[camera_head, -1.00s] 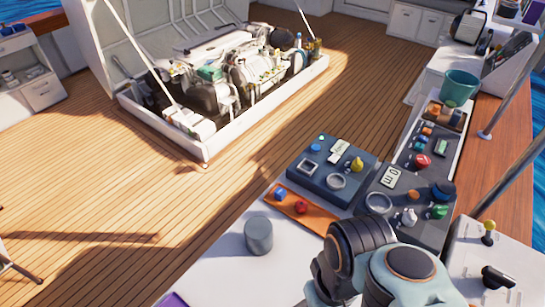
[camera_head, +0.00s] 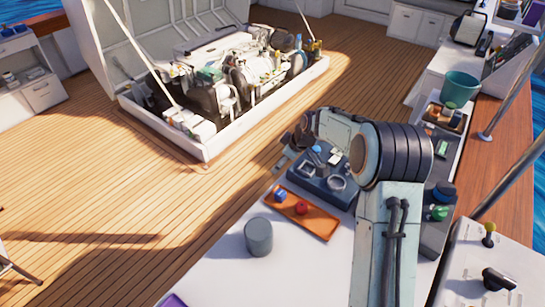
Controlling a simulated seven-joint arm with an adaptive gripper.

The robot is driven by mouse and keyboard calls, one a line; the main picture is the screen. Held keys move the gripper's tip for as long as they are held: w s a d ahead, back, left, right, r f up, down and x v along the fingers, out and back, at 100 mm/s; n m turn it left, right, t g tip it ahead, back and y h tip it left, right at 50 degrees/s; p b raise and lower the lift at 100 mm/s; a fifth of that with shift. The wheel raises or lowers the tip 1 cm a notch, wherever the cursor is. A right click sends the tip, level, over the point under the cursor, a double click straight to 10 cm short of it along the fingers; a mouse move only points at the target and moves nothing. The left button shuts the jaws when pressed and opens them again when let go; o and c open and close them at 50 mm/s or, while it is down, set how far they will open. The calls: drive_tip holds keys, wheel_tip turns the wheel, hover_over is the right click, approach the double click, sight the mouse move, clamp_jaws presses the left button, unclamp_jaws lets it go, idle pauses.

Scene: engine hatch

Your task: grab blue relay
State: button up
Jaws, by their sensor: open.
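A small blue block (camera_head: 280,195), which looks like the blue relay, sits at the left end of an orange tray (camera_head: 322,226) on the white worktop. A red part (camera_head: 302,208) lies beside it in the same tray. My gripper (camera_head: 283,163) is small in the head view, above and beyond the tray, near the worktop's left edge. It is open, apart from the blue block, with nothing visible in it. My arm hides part of the right side of the worktop.
A dark panel (camera_head: 322,187) with fittings stands just behind the tray. A grey cylinder (camera_head: 259,237) stands on the worktop in front of it. A teal bucket (camera_head: 461,88) is at the far right. The open engine hatch (camera_head: 208,147) lies beyond on the deck.

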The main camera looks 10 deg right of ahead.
drive_tip(key=m+g, duration=0.1)
drive_tip(key=g, duration=0.1)
hover_over(282, 193)
drive_tip(key=s+d, duration=0.2)
drive_tip(key=f, duration=0.8)
drive_tip(key=shift+w+a+f, duration=0.1)
drive_tip(key=shift+w+a, duration=0.05)
drive_tip(key=shift+a, duration=0.05)
drive_tip(key=shift+t, duration=0.3)
drive_tip(key=x, duration=0.6)
drive_tip(key=shift+w+a, duration=0.1)
clamp_jaws()
